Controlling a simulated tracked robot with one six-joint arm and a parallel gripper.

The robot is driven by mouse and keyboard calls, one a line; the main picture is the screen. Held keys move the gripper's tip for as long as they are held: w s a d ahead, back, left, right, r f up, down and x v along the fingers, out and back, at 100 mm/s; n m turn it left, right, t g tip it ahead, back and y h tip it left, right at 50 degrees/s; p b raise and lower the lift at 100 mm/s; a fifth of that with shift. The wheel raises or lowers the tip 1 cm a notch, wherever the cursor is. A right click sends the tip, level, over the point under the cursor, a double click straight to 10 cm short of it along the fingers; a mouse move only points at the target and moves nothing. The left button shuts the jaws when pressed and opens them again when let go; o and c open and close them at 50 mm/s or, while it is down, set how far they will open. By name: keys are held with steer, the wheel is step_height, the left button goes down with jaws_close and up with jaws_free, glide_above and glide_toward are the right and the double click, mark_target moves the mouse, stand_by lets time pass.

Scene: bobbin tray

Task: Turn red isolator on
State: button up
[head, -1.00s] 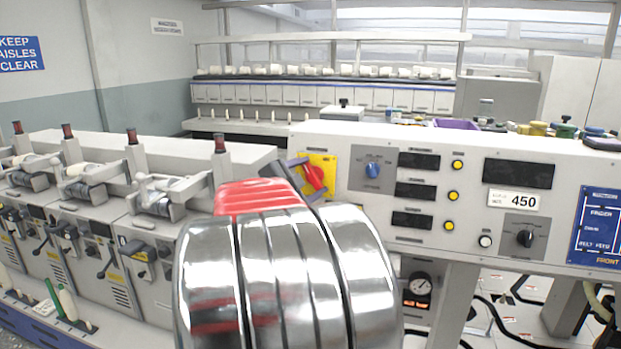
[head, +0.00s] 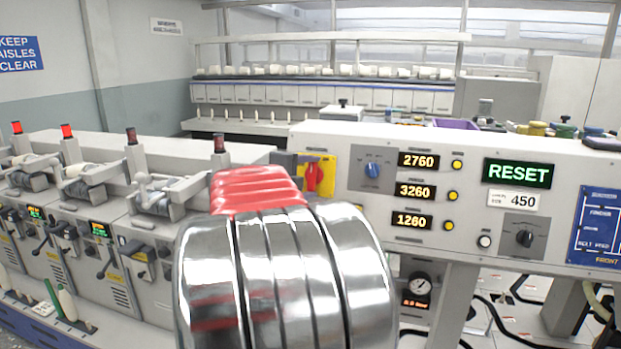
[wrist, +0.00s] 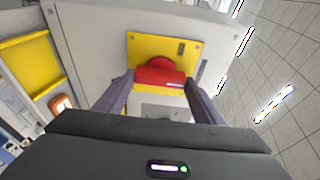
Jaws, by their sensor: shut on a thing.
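The red isolator (head: 313,177) is a red rotary handle on a yellow plate (head: 328,161), at the left end of the grey control panel in the head view. Its handle stands upright there. In the wrist view the red handle (wrist: 160,72) lies between the two grey-purple fingers of my gripper (wrist: 161,80), which is shut on it. In the head view my own arm hides most of the gripper.
The control panel (head: 460,235) has lit displays, including a green RESET screen (head: 517,173), plus a blue knob (head: 373,170), a black knob (head: 525,238) and yellow buttons. Spindle units (head: 90,215) with red-topped posts stand at left.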

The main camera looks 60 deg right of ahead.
steer(key=shift+f, duration=0.3)
steer(key=o, duration=0.7)
steer(key=shift+c, duration=0.2)
steer(key=o, duration=0.4)
steer(key=shift+r, duration=0.2)
steer(key=v, duration=1.4)
